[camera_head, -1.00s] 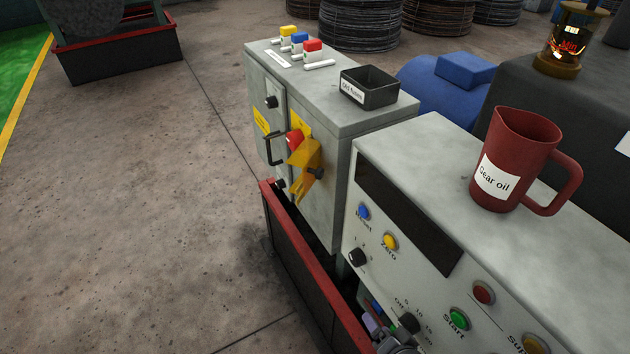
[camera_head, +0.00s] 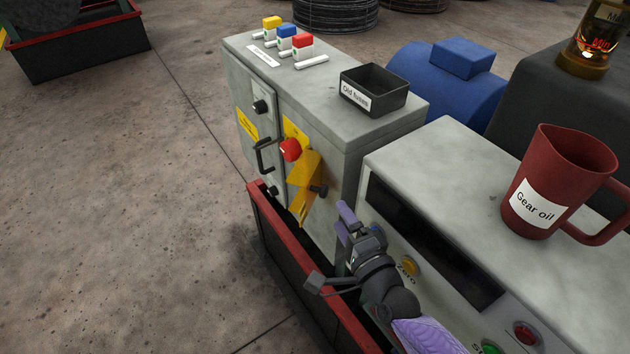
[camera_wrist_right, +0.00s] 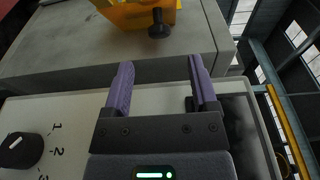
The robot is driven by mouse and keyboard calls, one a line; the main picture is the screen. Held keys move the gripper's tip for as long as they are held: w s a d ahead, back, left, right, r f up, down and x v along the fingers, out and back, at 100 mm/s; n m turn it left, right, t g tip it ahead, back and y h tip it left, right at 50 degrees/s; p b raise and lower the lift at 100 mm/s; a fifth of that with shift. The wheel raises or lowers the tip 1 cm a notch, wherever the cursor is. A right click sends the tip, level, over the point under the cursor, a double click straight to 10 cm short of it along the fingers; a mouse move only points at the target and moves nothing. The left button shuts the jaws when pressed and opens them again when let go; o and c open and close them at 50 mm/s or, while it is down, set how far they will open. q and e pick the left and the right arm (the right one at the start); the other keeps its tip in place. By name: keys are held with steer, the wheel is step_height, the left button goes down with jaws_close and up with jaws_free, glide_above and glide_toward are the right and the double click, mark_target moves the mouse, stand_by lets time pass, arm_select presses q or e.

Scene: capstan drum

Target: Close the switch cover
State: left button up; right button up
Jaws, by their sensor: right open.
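The yellow switch cover (camera_head: 304,188) is on the front of the grey cabinet (camera_head: 350,165). It stands away from the cabinet face, and the red switch knob (camera_head: 290,150) beside its upper edge is exposed. A small black knob (camera_head: 320,190) sticks out at the cover's right side. My right gripper (camera_head: 344,224) is open and empty, to the right of and below the cover, apart from it. In the right wrist view, yellow material (camera_wrist_right: 135,15) and the black knob (camera_wrist_right: 158,25) lie beyond the open purple fingers (camera_wrist_right: 159,80). My left gripper is not in view.
A control panel box (camera_head: 450,165) bearing a red gear oil jug (camera_head: 565,170) stands close to my right arm. A black handle (camera_head: 264,155) juts from the cabinet. A fuse box (camera_head: 375,85) sits on top. A red-rimmed tray (camera_head: 265,205) runs along the front; open floor lies left.

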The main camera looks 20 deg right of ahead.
mark_target(326, 195)
steer(key=w, duration=0.2)
steer(key=w+b, duration=0.1)
steer(key=w, duration=0.1)
steer(key=w+a, duration=0.1)
steer(key=w, duration=0.1)
steer(key=shift+w+f, duration=0.15)
steer(key=shift+w, duration=0.1)
steer(key=shift+w+a, duration=0.2)
steer(key=shift+w, duration=0.55)
jaws_close()
stand_by(0.4)
